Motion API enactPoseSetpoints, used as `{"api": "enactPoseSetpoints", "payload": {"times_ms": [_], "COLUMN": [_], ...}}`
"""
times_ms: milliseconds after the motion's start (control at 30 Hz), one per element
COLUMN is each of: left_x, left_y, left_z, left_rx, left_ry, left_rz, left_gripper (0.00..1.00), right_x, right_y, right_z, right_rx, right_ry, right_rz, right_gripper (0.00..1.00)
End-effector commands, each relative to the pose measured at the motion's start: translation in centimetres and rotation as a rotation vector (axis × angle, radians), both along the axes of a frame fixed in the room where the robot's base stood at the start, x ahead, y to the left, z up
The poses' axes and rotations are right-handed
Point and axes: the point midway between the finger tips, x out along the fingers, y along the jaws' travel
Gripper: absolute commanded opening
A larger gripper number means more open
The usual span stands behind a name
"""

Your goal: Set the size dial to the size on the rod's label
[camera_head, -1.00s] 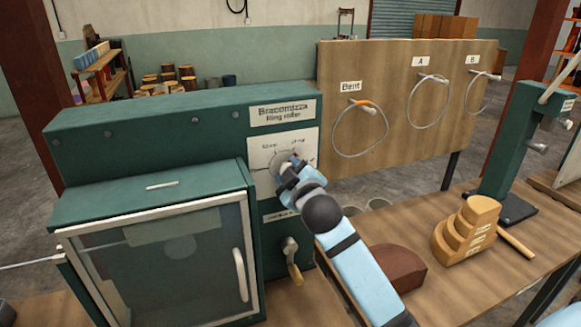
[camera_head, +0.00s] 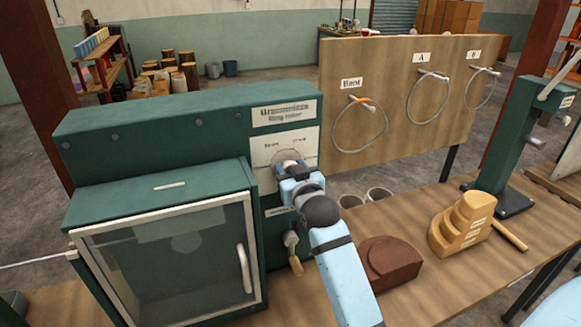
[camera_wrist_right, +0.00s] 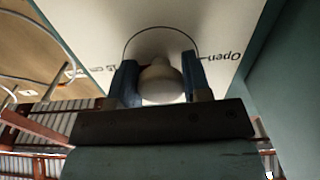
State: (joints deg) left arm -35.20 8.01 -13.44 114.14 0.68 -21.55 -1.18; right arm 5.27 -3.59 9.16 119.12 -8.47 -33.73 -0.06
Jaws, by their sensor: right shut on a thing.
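The green ring roller (camera_head: 190,128) stands at the left with a white dial plate (camera_head: 302,150) on its front. My right gripper (camera_head: 290,166) is at this plate, shut on the size dial. In the right wrist view the dial's pale round knob (camera_wrist_right: 161,82) sits between the two blue fingers of my gripper (camera_wrist_right: 160,88), with a dark arc and the word "Open" on the plate behind it. The gripper hides most of the dial in the head view, and its setting cannot be read. No labelled rod is clearly identifiable. My left gripper is not in view.
A glass-fronted door (camera_head: 175,260) is below left of the plate, and a crank handle (camera_head: 293,255) is under it. A board (camera_head: 400,110) with hoops labelled "Bent", A and B stands behind the bench. A brown block (camera_head: 390,262) and stepped wooden block (camera_head: 462,225) lie right.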

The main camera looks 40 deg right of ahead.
Motion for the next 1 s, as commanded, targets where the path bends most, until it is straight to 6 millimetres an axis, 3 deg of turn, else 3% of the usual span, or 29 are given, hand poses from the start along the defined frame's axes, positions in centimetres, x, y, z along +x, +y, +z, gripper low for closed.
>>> {"api": "enactPoseSetpoints", "payload": {"times_ms": [633,667,733,1000], "left_x": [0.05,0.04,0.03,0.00], "left_y": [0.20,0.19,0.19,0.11], "left_z": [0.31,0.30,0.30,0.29], "left_rx": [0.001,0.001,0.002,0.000], "left_ry": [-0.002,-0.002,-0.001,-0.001], "left_rz": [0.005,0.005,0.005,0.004], "left_gripper": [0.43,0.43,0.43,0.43], "right_x": [0.01,0.01,0.01,0.01], "right_y": [0.04,0.04,0.04,0.03], "right_z": [0.01,0.01,0.01,0.03], "right_rx": [0.048,0.047,0.047,0.046], "right_ry": [-0.011,-0.011,-0.011,-0.012], "right_rz": [0.000,0.000,0.000,0.000], "right_gripper": [0.21,0.51,0.67,0.67]}}
